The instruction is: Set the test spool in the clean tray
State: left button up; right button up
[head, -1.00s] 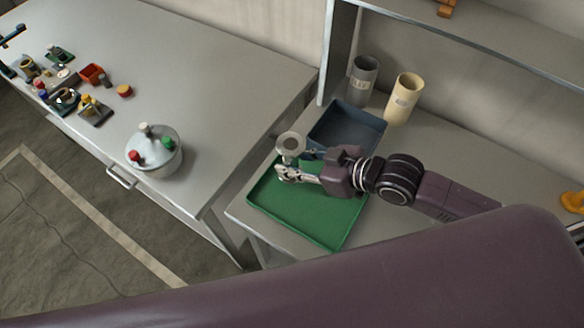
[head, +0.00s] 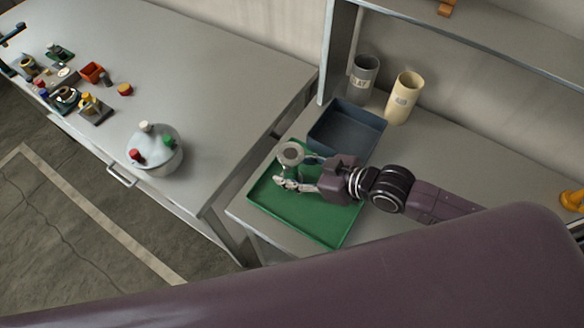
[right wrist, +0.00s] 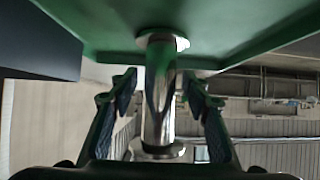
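The test spool (head: 291,154) is a shiny metal tube with a round flange at each end. It stands in the green tray (head: 325,228), near its back left part. In the right wrist view the spool (right wrist: 158,95) has one flange against the green tray surface. My right gripper (head: 297,171) is around the spool. In the right wrist view its two fingers (right wrist: 160,100) are open, with a gap on each side of the tube. My left gripper is not in view. I see no label telling which tray is the clean one.
An empty blue-grey tray (head: 346,128) lies behind the green one. A grey canister (head: 364,78) and a cream canister (head: 403,98) stand behind it, below a shelf. The left bench holds a round vessel with coloured caps (head: 155,152) and several small parts.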

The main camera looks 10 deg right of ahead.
jog(key=shift+r, duration=0.1)
jog(key=v, duration=1.2)
jog(key=shift+r, duration=0.1)
dwell(0.3)
